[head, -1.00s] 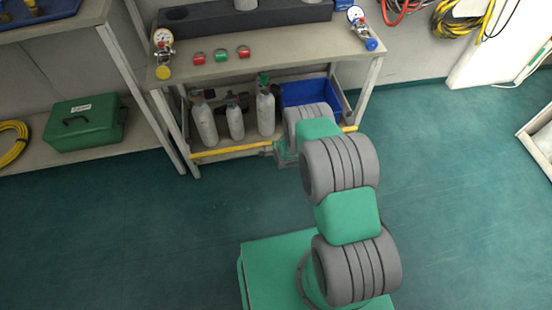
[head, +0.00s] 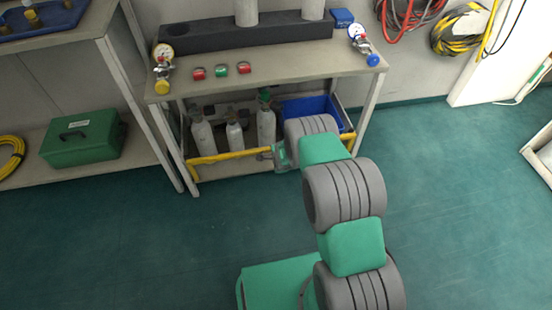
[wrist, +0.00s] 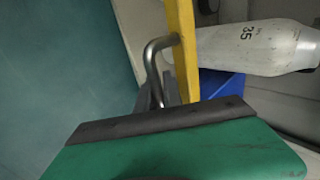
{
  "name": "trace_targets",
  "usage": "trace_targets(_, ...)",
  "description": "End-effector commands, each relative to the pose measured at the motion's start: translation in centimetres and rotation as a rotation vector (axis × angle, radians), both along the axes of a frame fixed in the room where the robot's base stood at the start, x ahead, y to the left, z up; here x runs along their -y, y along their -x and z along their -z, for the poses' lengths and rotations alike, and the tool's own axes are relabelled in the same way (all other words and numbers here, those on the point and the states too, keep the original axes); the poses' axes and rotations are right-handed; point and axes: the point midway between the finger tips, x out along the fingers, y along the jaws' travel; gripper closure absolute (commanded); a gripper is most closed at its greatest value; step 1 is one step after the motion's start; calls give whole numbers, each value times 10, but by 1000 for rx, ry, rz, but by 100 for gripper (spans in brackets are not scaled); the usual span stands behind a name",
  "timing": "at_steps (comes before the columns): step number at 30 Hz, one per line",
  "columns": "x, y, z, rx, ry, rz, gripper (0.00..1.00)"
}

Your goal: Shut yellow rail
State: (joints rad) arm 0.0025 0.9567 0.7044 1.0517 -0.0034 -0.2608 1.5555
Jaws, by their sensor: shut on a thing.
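The yellow rail (head: 225,156) runs across the front of the bench's lower bay, with the gas bottles behind it. It stands above the lower shelf's front edge and crosses in front of the bottle bases. In the wrist view the rail (wrist: 183,45) is a flat yellow bar with a bent grey metal handle (wrist: 151,52) on it. My gripper (head: 268,154) is at the rail, right of its middle, shut on the handle. The fingertips are mostly hidden behind the gripper's green body in the wrist view.
Grey bottles (head: 235,135) and a blue crate (head: 305,106) stand on the lower shelf behind the rail. The bench top (head: 290,60) overhangs it, carrying gauges and small coloured parts. A green case (head: 80,138) is on the left shelf. The floor in front is clear.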

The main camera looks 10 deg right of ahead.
Motion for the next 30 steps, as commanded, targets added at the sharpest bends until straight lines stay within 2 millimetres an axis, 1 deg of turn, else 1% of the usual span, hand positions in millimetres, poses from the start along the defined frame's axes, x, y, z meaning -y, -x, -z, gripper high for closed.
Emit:
trace_targets(1,2,4,4,-8,2,1,100)
trace_targets(10,2,5,5,-11,1,2,100)
trace_targets(11,2,5,5,-11,1,2,89)
trace_targets(14,2,5,5,-11,1,2,80)
trace_targets(21,1,4,2,-8,1,1,80)
trace_targets(23,1,6,-2,-8,1,1,80)
trace_targets(26,0,16,-18,-8,0,0,80)
trace_targets(30,2,35,-42,-8,1,2,80)
